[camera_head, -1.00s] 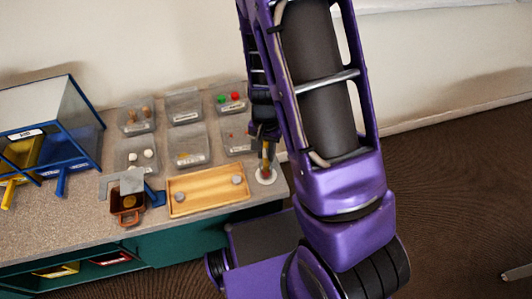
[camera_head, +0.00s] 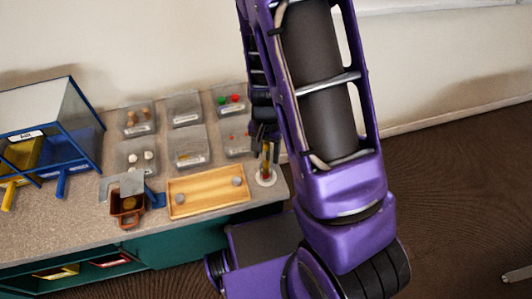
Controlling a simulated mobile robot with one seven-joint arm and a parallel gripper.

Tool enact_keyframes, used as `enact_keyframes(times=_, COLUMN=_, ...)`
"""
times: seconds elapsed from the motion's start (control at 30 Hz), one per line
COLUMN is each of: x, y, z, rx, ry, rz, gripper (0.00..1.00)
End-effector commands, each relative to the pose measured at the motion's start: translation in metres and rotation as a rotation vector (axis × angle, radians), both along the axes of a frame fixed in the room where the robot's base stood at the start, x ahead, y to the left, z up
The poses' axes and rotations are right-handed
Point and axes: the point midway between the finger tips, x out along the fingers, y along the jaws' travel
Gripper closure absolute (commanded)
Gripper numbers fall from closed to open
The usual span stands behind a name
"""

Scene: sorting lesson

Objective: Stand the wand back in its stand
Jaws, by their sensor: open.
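The stand (camera_head: 266,180) is a small white round base at the right front corner of the counter, beside the wooden tray. A thin yellowish upright piece, which looks like the wand (camera_head: 266,160), stands over the base and appears seated in it. Its upper end is partly hidden by my gripper. My gripper (camera_head: 264,148) is dark, points down and is open, just above and around the top of the wand. The picture is too small to tell whether the fingers touch it.
A wooden tray (camera_head: 207,206) with two grey round pieces lies left of the stand. Clear bins (camera_head: 190,160) with small items stand behind. A brown cup-like container (camera_head: 127,222) and a blue-framed sorter (camera_head: 72,130) are farther left. The counter's right edge is close to the stand.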

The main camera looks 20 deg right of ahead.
Motion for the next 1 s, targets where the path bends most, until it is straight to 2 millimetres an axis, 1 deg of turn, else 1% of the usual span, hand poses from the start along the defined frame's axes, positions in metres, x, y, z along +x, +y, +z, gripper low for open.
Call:
enact_keyframes(times=0.03, x=0.001, y=0.000, z=0.011, rx=0.000, ry=-0.006, rz=0.001, gripper=0.43)
enact_keyframes(times=0.3, x=0.001, y=0.001, z=0.071, rx=0.001, ry=-0.007, rz=0.003, gripper=0.43)
enact_keyframes(times=0.5, x=0.001, y=0.001, z=0.100, rx=0.001, ry=-0.005, rz=0.003, gripper=0.43)
enact_keyframes(times=0.6, x=0.001, y=0.001, z=0.109, rx=0.001, ry=-0.003, rz=0.001, gripper=0.43)
enact_keyframes(times=0.7, x=0.001, y=0.000, z=0.114, rx=0.000, ry=-0.004, rz=0.001, gripper=0.43)
enact_keyframes(times=1.0, x=0.000, y=0.000, z=0.115, rx=0.000, ry=-0.002, rz=0.001, gripper=0.43)
